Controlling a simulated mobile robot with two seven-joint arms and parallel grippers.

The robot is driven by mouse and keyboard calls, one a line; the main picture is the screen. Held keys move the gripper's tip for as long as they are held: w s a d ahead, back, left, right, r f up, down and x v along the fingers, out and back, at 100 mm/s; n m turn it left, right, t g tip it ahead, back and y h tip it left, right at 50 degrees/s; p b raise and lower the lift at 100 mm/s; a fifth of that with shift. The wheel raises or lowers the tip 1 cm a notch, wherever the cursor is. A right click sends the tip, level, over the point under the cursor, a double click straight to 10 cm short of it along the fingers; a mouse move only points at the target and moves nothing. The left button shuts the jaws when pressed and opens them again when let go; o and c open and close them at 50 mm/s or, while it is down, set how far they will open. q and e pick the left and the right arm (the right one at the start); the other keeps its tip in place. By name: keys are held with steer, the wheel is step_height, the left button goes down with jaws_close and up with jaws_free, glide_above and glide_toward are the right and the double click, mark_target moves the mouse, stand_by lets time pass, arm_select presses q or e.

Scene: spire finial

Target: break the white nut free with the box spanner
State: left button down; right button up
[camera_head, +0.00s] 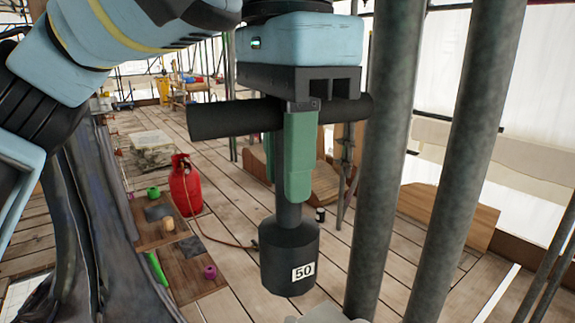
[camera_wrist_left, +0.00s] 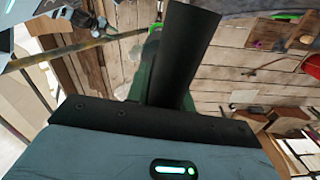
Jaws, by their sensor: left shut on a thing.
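The box spanner (camera_head: 290,258) is black, with a long cross bar at the top, a shaft and a wide socket labelled 50. It hangs upright in the head view, socket down. My left gripper (camera_head: 293,190), with green fingers, is shut on the spanner just below the cross bar. In the left wrist view the black bar (camera_wrist_left: 188,50) of the spanner crosses in front of the green fingers. A pale grey piece shows at the bottom edge of the head view, below and right of the socket. I cannot tell whether it is the white nut. My right gripper is not in view.
Two thick grey poles (camera_head: 390,130) (camera_head: 478,140) stand close on the right. A red gas cylinder (camera_head: 186,184) with a hose stands on the plank floor behind. Boards with small green and purple items (camera_head: 209,271) lie at the left. Wooden panels (camera_head: 450,215) stand behind the poles.

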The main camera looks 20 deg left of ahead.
arm_select(q)
steer(key=shift+w+d+r, duration=0.1)
steer(key=shift+d+r, duration=0.05)
steer(key=shift+d, duration=0.05)
steer(key=shift+a, duration=0.15)
steer(key=shift+f, duration=5.75)
steer(key=shift+n, duration=2.3)
steer(key=n, duration=0.3)
steer(key=shift+n, duration=0.4)
